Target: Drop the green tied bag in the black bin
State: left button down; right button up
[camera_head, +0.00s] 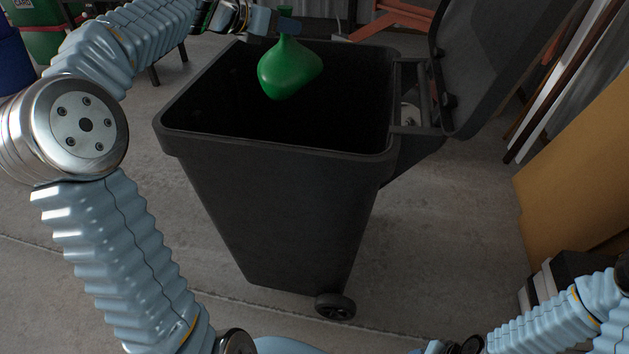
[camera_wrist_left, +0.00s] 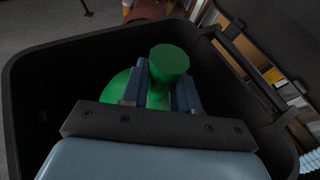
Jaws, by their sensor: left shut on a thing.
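The green tied bag (camera_head: 289,68) hangs by its tied neck from my left gripper (camera_head: 284,22). The bag also shows in the left wrist view (camera_wrist_left: 168,62), with its neck between the two blue fingers of my left gripper (camera_wrist_left: 160,85). The gripper is shut on the neck. The black bin (camera_head: 270,215) stands upright in the middle of the head view, with its lid (camera_head: 500,55) swung open to the right. The bag is over the bin's open mouth, toward the far side. The bin's rim also shows in the left wrist view (camera_wrist_left: 75,45). My right gripper is not clearly visible.
Cardboard-coloured panels (camera_head: 575,165) lean at the right, with white and dark boards behind them. A green barrel (camera_head: 38,35) and a blue barrel (camera_head: 14,65) stand at the far left. Orange-red wooden legs (camera_head: 395,18) show behind the bin. The concrete floor in front of the bin is clear.

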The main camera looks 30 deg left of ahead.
pick_arm(q)
jog(key=c, duration=0.8)
grip_release()
jog(key=v, duration=1.4)
jog(key=shift+r, duration=0.1)
